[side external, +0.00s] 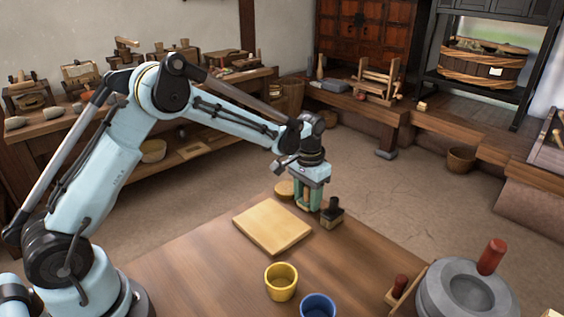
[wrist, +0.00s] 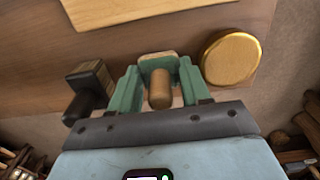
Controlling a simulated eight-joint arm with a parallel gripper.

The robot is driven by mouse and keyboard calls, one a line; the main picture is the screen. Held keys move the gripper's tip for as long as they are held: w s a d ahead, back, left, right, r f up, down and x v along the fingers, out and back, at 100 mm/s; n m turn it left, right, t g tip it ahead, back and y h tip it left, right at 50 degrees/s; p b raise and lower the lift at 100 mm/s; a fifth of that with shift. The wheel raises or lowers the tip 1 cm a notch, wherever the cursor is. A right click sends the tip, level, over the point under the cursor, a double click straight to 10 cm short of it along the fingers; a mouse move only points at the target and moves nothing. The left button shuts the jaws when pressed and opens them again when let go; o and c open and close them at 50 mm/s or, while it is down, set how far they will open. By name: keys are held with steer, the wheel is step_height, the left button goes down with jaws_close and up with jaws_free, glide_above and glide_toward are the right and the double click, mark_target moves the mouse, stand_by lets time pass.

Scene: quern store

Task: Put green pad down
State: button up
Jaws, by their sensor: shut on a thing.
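My gripper (side external: 309,198) is at the far end of the wooden table, pointing down, with its pale green fingers closed around a wooden handle. In the wrist view my gripper (wrist: 158,88) has the round wooden handle (wrist: 160,95) between its fingers. The green pad (wrist: 158,63) shows behind that handle as a green block with a tan edge. In the side view the pad is mostly hidden by the fingers. It is low over the table; I cannot tell whether it touches.
A dark stamp-like block (side external: 332,212) and a round yellow-topped piece (side external: 284,188) stand close on either side of my gripper. A pale board (side external: 272,226) lies nearby. A yellow cup (side external: 281,283), blue cup (side external: 318,308) and stone quern (side external: 465,292) are nearer the camera.

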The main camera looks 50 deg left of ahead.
steer(key=o, duration=0.7)
steer(key=shift+f, duration=0.15)
steer(key=shift+o, duration=0.2)
step_height(320, 180, up, 12)
steer(key=shift+r, duration=0.2)
steer(key=s+r+t, duration=0.4)
steer(key=s+r, duration=0.1)
steer(key=s, duration=0.5)
steer(key=s+f+t, duration=0.3)
steer(key=s, duration=0.7)
steer(key=shift+d+f, duration=0.25)
steer(key=shift+f, duration=0.15)
